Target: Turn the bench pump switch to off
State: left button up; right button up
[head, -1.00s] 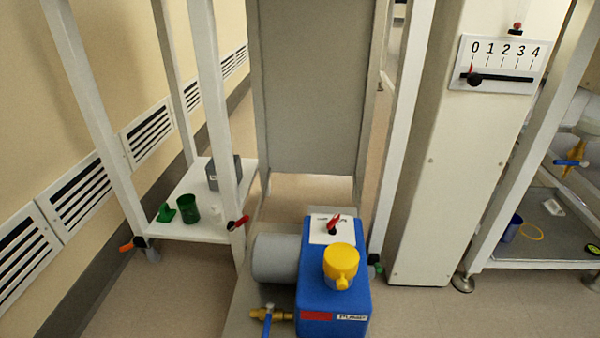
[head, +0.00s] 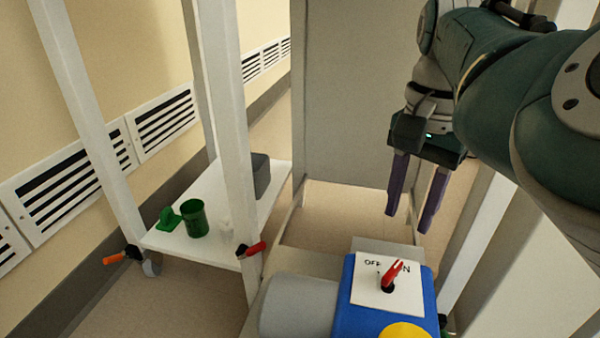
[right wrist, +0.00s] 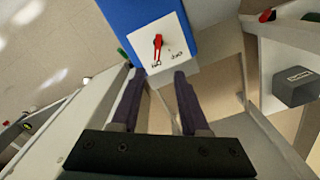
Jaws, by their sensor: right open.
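The pump switch (head: 392,277) is a red lever on a dark knob, set on a white plate (head: 365,293) marked OFF and ON. The lever points up and right, toward the ON mark. The plate is on top of the blue pump (head: 348,318). The switch also shows in the right wrist view (right wrist: 157,45), beyond the fingertips. My right gripper (head: 408,222) is open and empty, with its purple fingers pointing down. It is above and behind the switch, apart from it. In the right wrist view the gripper (right wrist: 159,74) has a clear gap between its fingers. My left gripper is not in view.
A grey cylinder (head: 298,305) and a yellow cap (head: 405,331) adjoin the pump. A white shelf (head: 220,252) at left holds a green cup (head: 195,218) and a grey box (head: 261,175). White frame posts (head: 232,140) stand nearby.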

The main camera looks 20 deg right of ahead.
aim_at(394, 268)
jog(key=f, duration=0.1)
jog(key=f+b, duration=0.1)
jog(key=s+f+b, duration=0.1)
jog(key=shift+a+f, duration=0.15)
jog(key=shift+a, duration=0.1)
notch_tip(394, 268, down, 6)
jog(key=b, duration=0.5)
jog(key=shift+w+d, duration=0.1)
jog(key=shift+f+b, duration=0.4)
jog(key=shift+f, duration=0.05)
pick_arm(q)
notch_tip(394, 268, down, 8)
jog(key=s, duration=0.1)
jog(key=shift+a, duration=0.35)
pick_arm(e)
jog(key=shift+r, duration=0.1)
jog(key=shift+c, duration=0.2)
jog(key=shift+c, duration=0.8)
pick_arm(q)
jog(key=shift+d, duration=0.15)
pick_arm(e)
grip_shut()
